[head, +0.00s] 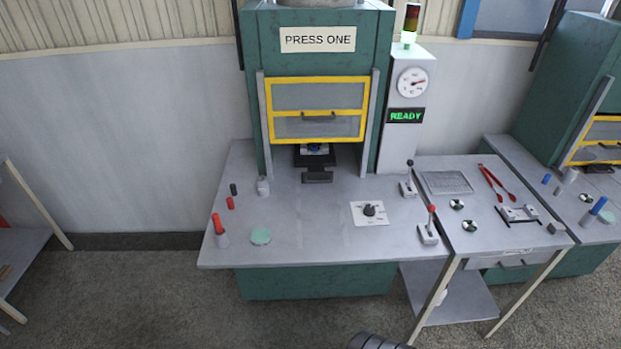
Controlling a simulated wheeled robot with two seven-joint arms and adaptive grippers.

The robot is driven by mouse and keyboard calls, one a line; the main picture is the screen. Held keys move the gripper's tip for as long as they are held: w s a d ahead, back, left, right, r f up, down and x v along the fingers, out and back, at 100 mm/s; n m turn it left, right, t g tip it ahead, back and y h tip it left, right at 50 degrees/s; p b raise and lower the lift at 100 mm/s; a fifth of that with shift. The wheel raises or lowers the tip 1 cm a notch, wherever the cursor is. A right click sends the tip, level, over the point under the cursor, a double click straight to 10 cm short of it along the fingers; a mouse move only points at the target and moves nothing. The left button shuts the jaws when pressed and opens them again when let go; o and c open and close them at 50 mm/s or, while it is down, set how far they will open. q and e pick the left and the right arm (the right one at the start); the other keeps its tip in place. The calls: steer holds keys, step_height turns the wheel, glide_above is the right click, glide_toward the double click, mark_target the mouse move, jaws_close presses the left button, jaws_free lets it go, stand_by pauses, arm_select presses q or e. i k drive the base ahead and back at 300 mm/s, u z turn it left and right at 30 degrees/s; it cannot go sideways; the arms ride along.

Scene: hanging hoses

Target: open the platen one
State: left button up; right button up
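The green press labelled PRESS ONE (317,40) stands at the middle back. Its yellow-framed guard (318,127) with a dark handle sits between two grey rails, above a dark gap. A black-knobbed lever (409,180) and a red-knobbed lever (430,224) stand at the right of the bench. A rotary knob (369,209) sits on a white plate. Neither of my grippers shows.
The READY display (406,115) is lit green under a gauge (412,82). A side table (475,228) at right holds a tray (447,182), red tongs (494,182) and small parts. Red-handled pieces and a green disc (261,236) are at the bench's left. The bench middle is mostly clear.

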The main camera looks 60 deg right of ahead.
mark_target(316, 173)
steer(key=z, duration=0.45)
steer(key=i, duration=0.8)
steer(key=z, duration=0.75)
